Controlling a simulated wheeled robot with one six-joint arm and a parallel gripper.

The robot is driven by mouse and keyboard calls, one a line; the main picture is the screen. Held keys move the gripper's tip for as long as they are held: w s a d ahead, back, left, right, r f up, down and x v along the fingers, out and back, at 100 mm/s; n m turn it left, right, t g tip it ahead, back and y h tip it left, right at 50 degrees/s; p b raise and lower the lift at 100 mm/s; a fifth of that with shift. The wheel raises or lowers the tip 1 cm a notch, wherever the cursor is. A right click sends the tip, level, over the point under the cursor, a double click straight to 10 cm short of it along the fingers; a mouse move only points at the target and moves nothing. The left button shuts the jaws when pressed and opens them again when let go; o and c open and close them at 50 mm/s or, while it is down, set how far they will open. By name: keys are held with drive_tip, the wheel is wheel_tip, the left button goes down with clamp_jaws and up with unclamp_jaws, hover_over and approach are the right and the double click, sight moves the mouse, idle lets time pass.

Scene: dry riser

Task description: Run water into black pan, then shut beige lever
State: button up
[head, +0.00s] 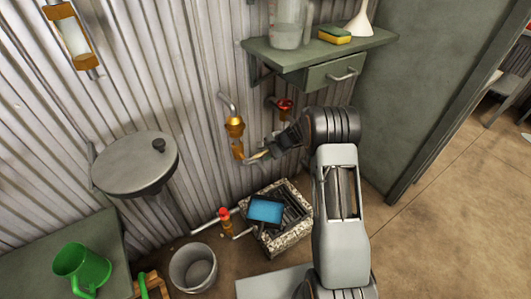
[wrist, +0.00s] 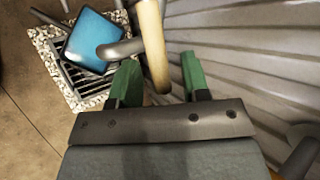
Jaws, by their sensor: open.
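The black pan (head: 266,209) sits on the floor grate, its inside showing a flat bright blue surface like water. It also shows in the wrist view (wrist: 90,40). A brass tap (head: 235,126) is on the corrugated wall above and left of the pan. The beige lever (wrist: 152,40) runs down between my gripper's green fingers in the wrist view; whether they touch it I cannot tell. My gripper (wrist: 160,80) is open, and in the head view it is beside the tap (head: 262,155). A grey spout (wrist: 120,48) shows over the pan; no water stream is visible.
A red-handled valve (head: 284,104) is right of the tap. A shelf (head: 320,52) with a jug and sponge is above. A red-topped valve (head: 225,215) on a low pipe stands left of the speckled drain surround (head: 285,245). A grey bucket (head: 193,268) stands nearby. Floor is free at right.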

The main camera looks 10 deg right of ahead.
drive_tip(key=p+v, duration=0.2)
drive_tip(key=v, duration=1.1)
drive_tip(key=s+a+r+n+g+h+p, duration=0.2)
drive_tip(key=s+r+n+g+h+p, duration=0.25)
drive_tip(key=s, duration=0.75)
drive_tip(key=s+a+r+n+t+p, duration=0.1)
drive_tip(key=s+r+n+p, duration=0.1)
drive_tip(key=s+r+p, duration=0.3)
drive_tip(key=s+a+r+n+t+h+p, duration=0.1)
drive_tip(key=s+r+p, duration=0.4)
drive_tip(key=r, duration=0.9)
drive_tip(key=s+a+r+n+t+h+p, duration=0.1)
drive_tip(key=s+a+r+n+t+p, duration=0.1)
drive_tip(key=s+r+n+p, duration=0.3)
wheel_tip(320, 180, up, 5)
drive_tip(key=shift+a+f+p, duration=0.1)
drive_tip(key=shift+a+p, duration=0.35)
drive_tip(key=shift+p, duration=0.35)
drive_tip(key=shift+s+h, duration=0.1)
drive_tip(key=shift+h, duration=0.15)
